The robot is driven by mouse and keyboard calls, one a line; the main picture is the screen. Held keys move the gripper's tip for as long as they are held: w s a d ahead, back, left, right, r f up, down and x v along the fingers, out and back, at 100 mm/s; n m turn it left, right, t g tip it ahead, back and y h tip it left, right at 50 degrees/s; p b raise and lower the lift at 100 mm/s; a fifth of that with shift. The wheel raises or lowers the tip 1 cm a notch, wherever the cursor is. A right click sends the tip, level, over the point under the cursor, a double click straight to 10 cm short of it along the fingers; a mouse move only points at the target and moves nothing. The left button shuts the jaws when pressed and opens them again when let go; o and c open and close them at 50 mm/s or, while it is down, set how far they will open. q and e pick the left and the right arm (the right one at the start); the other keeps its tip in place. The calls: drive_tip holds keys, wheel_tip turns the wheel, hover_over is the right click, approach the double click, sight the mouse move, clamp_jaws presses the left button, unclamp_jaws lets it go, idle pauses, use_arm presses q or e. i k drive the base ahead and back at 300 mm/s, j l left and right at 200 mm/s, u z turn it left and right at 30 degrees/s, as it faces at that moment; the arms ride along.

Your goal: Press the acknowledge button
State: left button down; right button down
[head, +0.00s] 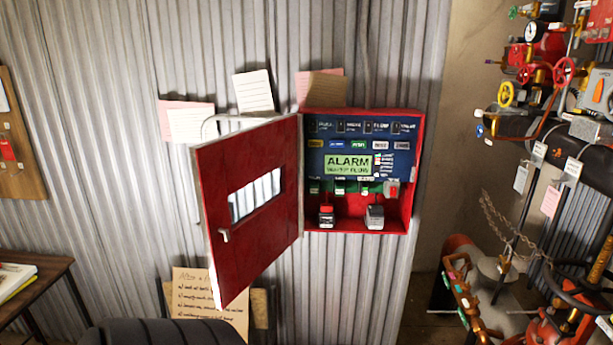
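A red alarm cabinet (356,224) hangs on the corrugated wall. Its red door (245,245), with a small window and a handle, stands swung open to the left. Inside is a blue control panel (318,160) with a lit green display (347,165) reading "ALARM" and rows of small labelled keys. Which key is the acknowledge button is too small to read. Two small switch-like parts, one with a red top (326,215) and one grey (375,217), sit at the cabinet's bottom. Neither of my grippers shows in the head view.
Paper notes (254,91) are fixed around the cabinet. A handwritten sheet (209,298) is below the door. A wooden table (50,272) with books stands at lower left. The space before the panel looks clear.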

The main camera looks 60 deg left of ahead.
sight(312, 143)
drive_tip(key=u, duration=1.5)
